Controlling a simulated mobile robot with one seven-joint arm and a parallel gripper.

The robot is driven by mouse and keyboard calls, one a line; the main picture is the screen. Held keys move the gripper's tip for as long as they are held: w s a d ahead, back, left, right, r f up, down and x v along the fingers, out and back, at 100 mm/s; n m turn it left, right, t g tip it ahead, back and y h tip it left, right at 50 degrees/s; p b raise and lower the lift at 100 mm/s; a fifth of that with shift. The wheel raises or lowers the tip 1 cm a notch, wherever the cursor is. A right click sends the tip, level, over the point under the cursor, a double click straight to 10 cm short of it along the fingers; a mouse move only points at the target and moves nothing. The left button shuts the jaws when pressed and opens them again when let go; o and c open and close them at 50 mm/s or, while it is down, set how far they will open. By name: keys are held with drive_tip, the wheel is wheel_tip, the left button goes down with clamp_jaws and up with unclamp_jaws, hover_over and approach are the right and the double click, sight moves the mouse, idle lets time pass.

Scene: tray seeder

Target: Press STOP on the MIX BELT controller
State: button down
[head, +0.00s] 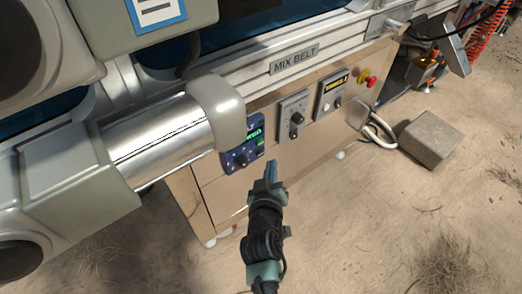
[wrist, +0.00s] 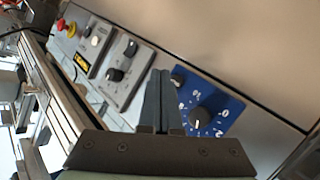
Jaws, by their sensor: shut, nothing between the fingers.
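The MIX BELT sign (head: 295,61) is on the rail above a wooden panel with several control boxes. A blue box (head: 233,136) with a dark knob and green display is at the left; it also shows in the wrist view (wrist: 226,118). Beside it is a grey box (head: 286,103) with two dark knobs, also in the wrist view (wrist: 134,82). No STOP lettering is readable. My gripper (head: 271,164) is shut and empty, in front of the panel near the blue box. In the wrist view its fingertips (wrist: 160,74) overlap the space between the blue and grey boxes; contact cannot be told.
A box with a yellow label (head: 335,82) and a red button (head: 371,81) are farther right on the panel. A concrete block (head: 430,139) and a pale cable (head: 378,130) lie to the right. The sandy ground before the panel is clear.

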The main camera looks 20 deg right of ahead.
drive_tip(key=shift+s+d+p, duration=0.35)
drive_tip(key=shift+s+p, duration=0.15)
drive_tip(key=shift+s, duration=0.35)
drive_tip(key=shift+s+d+p, duration=0.3)
drive_tip(key=shift+s+p, duration=0.15)
drive_tip(key=shift+s, duration=0.4)
